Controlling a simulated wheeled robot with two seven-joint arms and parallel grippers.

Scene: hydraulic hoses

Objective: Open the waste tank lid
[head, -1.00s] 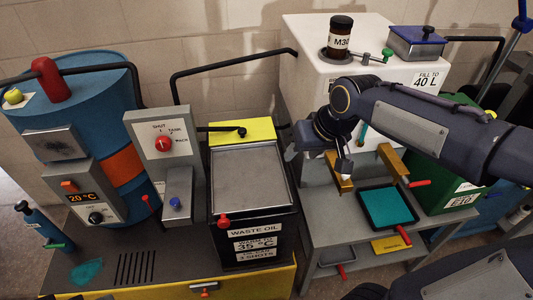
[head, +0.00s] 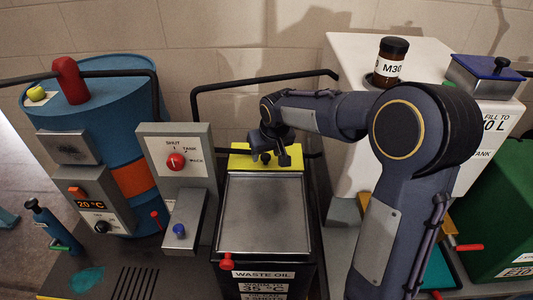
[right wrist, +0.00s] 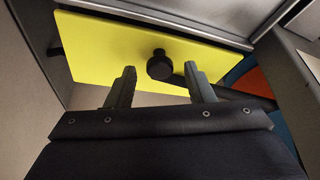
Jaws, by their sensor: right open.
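The waste tank (head: 265,283) is a dark box labelled WASTE OIL, with a large grey panel (head: 264,215) on top. Behind that panel is a yellow lid plate (head: 291,162) with a black knob; in the right wrist view the yellow plate (right wrist: 100,50) and its round black knob (right wrist: 160,65) show clearly. My right gripper (head: 274,160) is over the yellow plate. In the right wrist view it (right wrist: 160,72) is open, with one finger on each side of the knob's line; I cannot tell whether the fingers touch it. My left gripper is out of view.
A grey box with a red selector knob (head: 176,161) and a blue drum (head: 98,122) stand left of the tank. A black pipe (head: 265,80) runs behind it. A white tank (head: 350,70) with a brown jar (head: 391,62) stands at the right, partly behind my arm.

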